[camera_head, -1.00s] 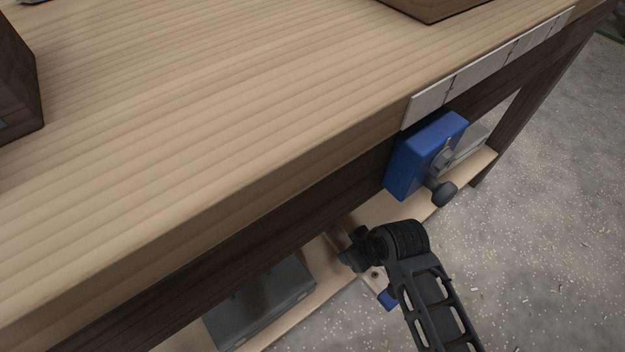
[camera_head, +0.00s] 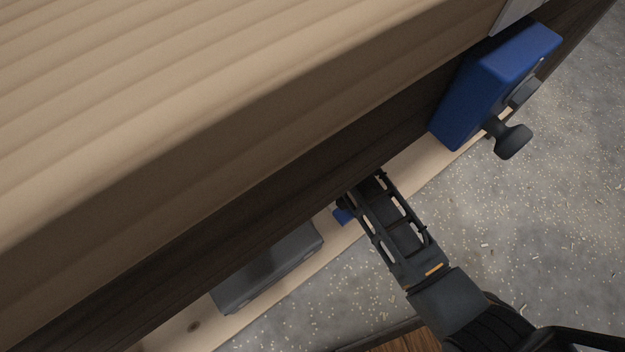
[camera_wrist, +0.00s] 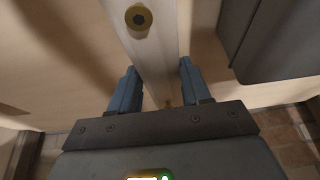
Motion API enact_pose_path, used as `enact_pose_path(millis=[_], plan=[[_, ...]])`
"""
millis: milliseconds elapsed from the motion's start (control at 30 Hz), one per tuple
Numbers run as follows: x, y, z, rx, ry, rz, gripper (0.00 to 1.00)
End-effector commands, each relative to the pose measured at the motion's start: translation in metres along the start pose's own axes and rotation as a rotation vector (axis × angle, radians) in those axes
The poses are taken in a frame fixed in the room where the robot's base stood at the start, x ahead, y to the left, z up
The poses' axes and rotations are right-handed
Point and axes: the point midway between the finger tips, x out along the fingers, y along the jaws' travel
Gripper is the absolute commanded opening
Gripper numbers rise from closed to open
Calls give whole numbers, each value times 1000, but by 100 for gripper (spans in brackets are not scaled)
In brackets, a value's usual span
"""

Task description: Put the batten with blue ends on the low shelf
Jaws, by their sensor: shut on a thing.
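The batten (camera_wrist: 150,48) is a pale bar with a brass screw, running between my fingers in the wrist view. One blue end (camera_head: 342,215) shows beside my arm in the head view; the other end is hidden. My gripper (camera_wrist: 157,78) is shut on the batten. In the head view its fingers are hidden under the bench edge. The low shelf (camera_head: 414,165) is a pale board under the bench; it also shows behind the batten in the wrist view (camera_wrist: 65,45). The batten is over the shelf; I cannot tell whether they touch.
A dark grey case (camera_head: 268,268) lies on the low shelf, left of my gripper; it is close on the right in the wrist view (camera_wrist: 285,35). The bench top (camera_head: 200,110) overhangs the shelf. A blue vise (camera_head: 490,85) juts from the bench front at right.

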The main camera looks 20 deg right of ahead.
Motion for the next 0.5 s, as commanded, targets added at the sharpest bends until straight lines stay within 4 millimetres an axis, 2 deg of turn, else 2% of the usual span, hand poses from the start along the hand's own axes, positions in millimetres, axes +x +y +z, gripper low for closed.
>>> enact_pose_path(millis=[167, 367, 500], plan=[[11, -1, 1, 2, 0, 0, 12], [38, -1, 13, 1, 0, 0, 12], [40, -1, 13, 1, 1, 0, 12]])
